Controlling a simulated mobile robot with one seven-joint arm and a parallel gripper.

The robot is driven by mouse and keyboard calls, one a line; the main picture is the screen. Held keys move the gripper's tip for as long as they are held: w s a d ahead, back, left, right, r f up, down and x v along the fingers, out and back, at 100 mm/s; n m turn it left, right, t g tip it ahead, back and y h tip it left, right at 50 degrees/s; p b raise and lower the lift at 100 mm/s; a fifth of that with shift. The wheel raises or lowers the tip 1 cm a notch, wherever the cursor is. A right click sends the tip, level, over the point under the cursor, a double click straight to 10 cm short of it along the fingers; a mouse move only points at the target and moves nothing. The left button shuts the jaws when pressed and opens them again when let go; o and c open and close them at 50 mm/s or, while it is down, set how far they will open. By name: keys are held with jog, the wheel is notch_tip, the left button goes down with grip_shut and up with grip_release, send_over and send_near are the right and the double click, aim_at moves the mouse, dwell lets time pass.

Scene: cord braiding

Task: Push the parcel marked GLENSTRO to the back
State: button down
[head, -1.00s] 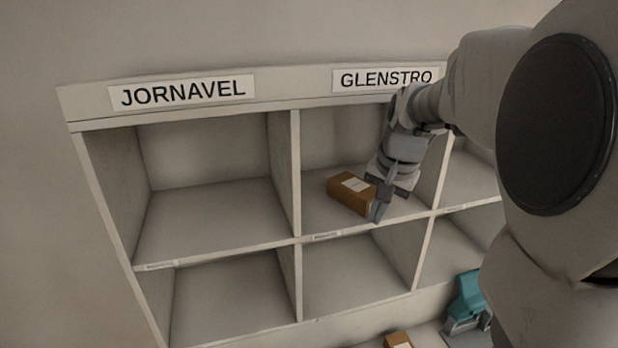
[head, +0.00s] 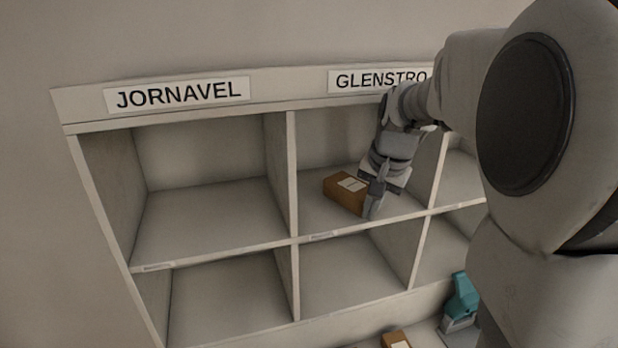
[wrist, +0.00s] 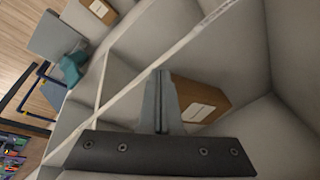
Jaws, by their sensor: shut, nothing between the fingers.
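A brown parcel (head: 342,193) with a white label lies in the upper compartment under the GLENSTRO sign (head: 378,79). The writing on its label is too small to read. It stands near the compartment's left divider, with bare floor behind it. My gripper (head: 370,208) is shut and empty at the parcel's right front side, at the compartment's front. I cannot tell whether it touches the parcel. In the wrist view the shut fingers (wrist: 161,78) are beside the parcel (wrist: 199,99) and overlap its near edge.
The compartment under the JORNAVEL sign (head: 179,95) is empty. A divider (head: 293,175) separates the two. A shelf edge (head: 330,236) runs along the front. Below right are another brown parcel (head: 396,340) and a teal tool (head: 462,298). They also show in the wrist view.

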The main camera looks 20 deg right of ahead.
aim_at(363, 197)
jog(key=shift+w+a+p, duration=0.1)
jog(key=shift+w+p, duration=0.5)
jog(key=shift+w, duration=1.1)
jog(key=shift+r, duration=0.1)
